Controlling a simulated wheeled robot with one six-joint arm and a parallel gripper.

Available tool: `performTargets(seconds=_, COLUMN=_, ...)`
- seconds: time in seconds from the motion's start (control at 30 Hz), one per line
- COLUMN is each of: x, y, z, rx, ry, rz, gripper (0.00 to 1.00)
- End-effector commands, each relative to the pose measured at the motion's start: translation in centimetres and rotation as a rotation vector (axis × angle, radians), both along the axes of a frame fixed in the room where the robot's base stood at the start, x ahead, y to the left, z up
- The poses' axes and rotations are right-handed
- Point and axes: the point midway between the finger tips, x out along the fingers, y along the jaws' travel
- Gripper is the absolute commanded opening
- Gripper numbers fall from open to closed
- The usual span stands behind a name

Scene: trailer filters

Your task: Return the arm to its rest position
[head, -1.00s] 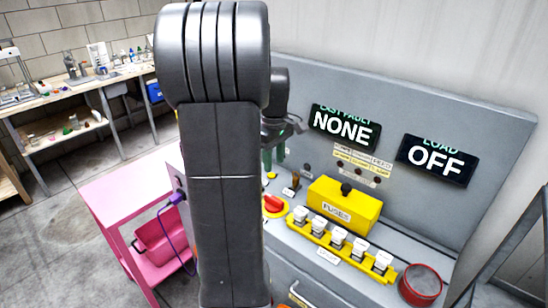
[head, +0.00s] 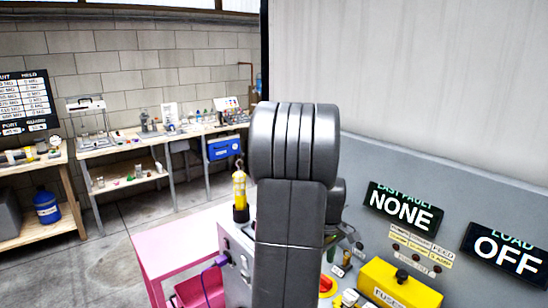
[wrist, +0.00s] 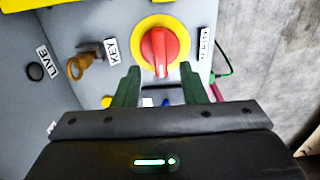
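My arm (head: 290,210) stands upright in the middle of the head view, bent at a large grey joint. It hides most of my gripper there. In the wrist view my gripper (wrist: 160,88) shows two green fingers held apart, with nothing between them. Its fingers point toward the grey panel, just short of a red rotary switch (wrist: 159,50) on a yellow disc in the picture. I cannot tell how far the tips are from the panel.
A key switch (wrist: 85,65) sits left of the rotary switch. The yellow fuse box (head: 398,285) and displays reading NONE (head: 402,210) and OFF (head: 505,255) are at right. A pink cart (head: 175,235) stands left of my arm. Workbenches (head: 150,140) line the back wall.

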Motion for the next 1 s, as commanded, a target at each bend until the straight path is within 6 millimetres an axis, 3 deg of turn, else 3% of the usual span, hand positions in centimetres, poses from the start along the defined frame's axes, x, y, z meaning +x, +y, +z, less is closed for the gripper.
performTargets(seconds=0.2, x=-0.1, y=0.0, z=-3.7, rx=0.0, ry=0.004, rz=0.0, gripper=0.38)
performTargets(seconds=0.4, x=-0.1, y=0.0, z=-5.3, rx=0.0, ry=0.001, rz=0.0, gripper=0.38)
performTargets(seconds=0.83, x=0.0, y=0.0, z=-5.1, rx=0.0, ry=-0.001, rz=-0.016, gripper=0.38)
performTargets(seconds=1.0, x=0.1, y=0.0, z=-3.7, rx=0.0, ry=-0.004, rz=0.0, gripper=0.38)
